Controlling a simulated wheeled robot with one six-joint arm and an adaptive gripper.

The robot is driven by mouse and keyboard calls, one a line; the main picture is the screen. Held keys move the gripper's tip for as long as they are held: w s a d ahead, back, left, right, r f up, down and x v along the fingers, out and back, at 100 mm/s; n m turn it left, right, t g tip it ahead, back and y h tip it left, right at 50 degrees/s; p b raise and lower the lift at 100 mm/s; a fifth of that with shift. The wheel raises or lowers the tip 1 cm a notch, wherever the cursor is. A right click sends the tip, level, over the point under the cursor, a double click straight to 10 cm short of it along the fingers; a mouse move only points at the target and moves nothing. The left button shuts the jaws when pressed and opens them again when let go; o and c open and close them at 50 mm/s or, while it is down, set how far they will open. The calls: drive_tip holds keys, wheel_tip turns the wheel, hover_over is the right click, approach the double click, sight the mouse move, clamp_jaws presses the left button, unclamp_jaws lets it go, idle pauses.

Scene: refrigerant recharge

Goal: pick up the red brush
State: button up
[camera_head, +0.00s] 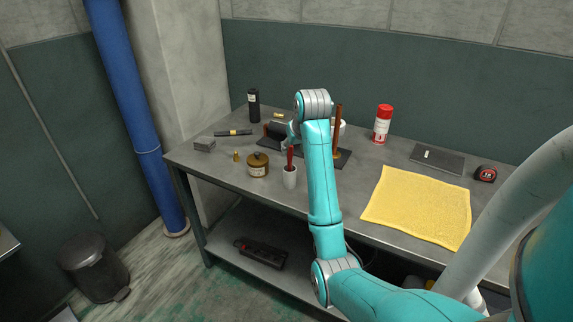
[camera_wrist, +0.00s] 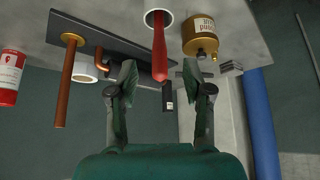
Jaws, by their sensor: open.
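The red brush (camera_head: 290,158) stands upright in a white cup (camera_head: 290,178) near the front of the grey workbench. In the wrist view the brush (camera_wrist: 159,50) rises out of the white cup (camera_wrist: 158,18), and its red handle lies between and beyond my open fingers. My gripper (camera_wrist: 160,82) is open and empty there. Whether a finger touches the handle cannot be told.
A brass pot (camera_head: 258,166) stands just left of the cup. A dark plate (camera_head: 342,158) with copper pipes (camera_head: 338,125) lies behind. A red-and-white can (camera_head: 382,125), a yellow cloth (camera_head: 418,205) and a tape measure (camera_head: 486,174) are to the right. A black canister (camera_head: 254,105) stands at the back left.

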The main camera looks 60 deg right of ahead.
sight(291, 159)
drive_tip(key=x, duration=1)
drive_tip(key=shift+s+a+f, duration=0.1)
drive_tip(key=shift+s+f, duration=0.05)
clamp_jaws()
